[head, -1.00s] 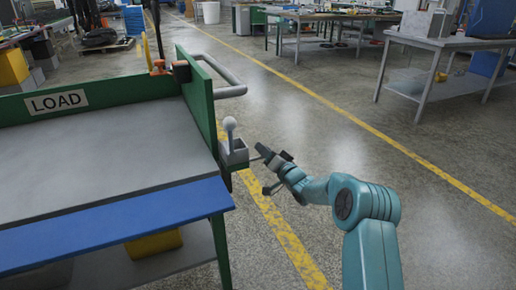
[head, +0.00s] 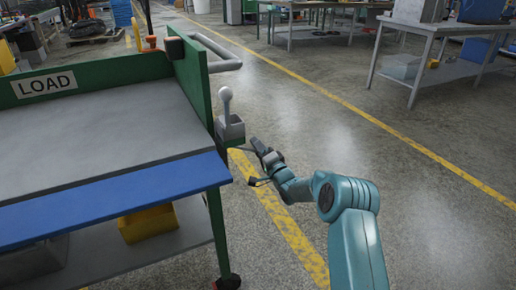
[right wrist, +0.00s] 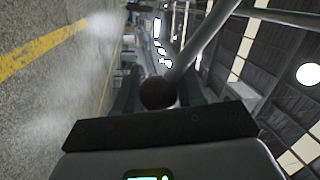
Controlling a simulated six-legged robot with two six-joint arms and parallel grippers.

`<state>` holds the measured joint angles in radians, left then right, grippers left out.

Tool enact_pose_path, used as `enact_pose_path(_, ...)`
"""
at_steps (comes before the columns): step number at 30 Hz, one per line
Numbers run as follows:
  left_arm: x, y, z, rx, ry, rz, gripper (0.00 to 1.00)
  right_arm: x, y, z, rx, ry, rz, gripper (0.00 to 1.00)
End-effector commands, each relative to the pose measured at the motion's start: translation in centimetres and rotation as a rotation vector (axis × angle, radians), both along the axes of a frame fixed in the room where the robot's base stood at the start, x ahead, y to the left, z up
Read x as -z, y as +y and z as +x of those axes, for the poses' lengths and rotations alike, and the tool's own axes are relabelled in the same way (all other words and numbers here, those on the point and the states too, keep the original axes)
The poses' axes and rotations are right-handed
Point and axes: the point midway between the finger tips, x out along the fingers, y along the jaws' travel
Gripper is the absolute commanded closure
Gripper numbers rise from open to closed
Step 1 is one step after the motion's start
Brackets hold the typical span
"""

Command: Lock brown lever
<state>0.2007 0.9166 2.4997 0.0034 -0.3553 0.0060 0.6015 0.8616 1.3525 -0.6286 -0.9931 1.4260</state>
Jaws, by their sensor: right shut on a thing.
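A grey lever box (head: 230,129) is fixed to the right side of the green cart. An upright lever with a pale grey ball knob (head: 226,93) stands on it. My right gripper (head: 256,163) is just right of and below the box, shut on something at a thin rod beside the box. In the right wrist view, a dark brown ball knob (right wrist: 158,92) sits at the end of a grey rod (right wrist: 200,45), right in front of the gripper; I take this as the brown lever. The exact contact is hidden. My left gripper is not in view.
The cart has a LOAD sign (head: 44,85), a blue front edge (head: 115,195) and a grey push handle (head: 222,55). A yellow bin (head: 147,223) is on its lower shelf. Grey floor is open to the right; a grey table (head: 440,30) stands beyond.

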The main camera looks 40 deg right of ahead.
Motion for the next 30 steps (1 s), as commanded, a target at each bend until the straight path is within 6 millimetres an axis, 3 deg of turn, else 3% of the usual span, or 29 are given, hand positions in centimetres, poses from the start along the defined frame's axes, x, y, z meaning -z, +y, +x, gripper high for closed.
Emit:
enact_pose_path(1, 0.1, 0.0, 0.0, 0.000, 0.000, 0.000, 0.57, 0.7, 0.1, -0.1, 0.001, 0.014, 0.005, 1.00)
enact_pose_path(10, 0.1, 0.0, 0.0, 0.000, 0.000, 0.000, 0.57, 0.8, 0.4, -0.1, -0.001, 0.017, 0.007, 1.00)
enact_pose_path(11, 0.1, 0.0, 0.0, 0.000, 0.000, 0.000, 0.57, 0.9, 0.4, 0.0, -0.001, 0.017, 0.007, 0.55)
enact_pose_path(12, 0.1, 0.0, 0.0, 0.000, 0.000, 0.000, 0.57, 0.9, 0.4, 0.0, -0.002, 0.017, 0.007, 0.42)
enact_pose_path(13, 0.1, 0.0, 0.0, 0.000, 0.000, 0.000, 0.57, 0.8, 0.4, 0.0, -0.002, 0.016, 0.007, 0.40)
enact_pose_path(24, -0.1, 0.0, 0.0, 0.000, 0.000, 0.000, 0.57, 0.4, 0.3, -0.2, -0.001, 0.008, 0.005, 0.40)
enact_pose_path(30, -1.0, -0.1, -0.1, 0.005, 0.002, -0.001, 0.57, 0.5, 0.6, -2.7, 0.000, 0.009, 0.007, 0.40)
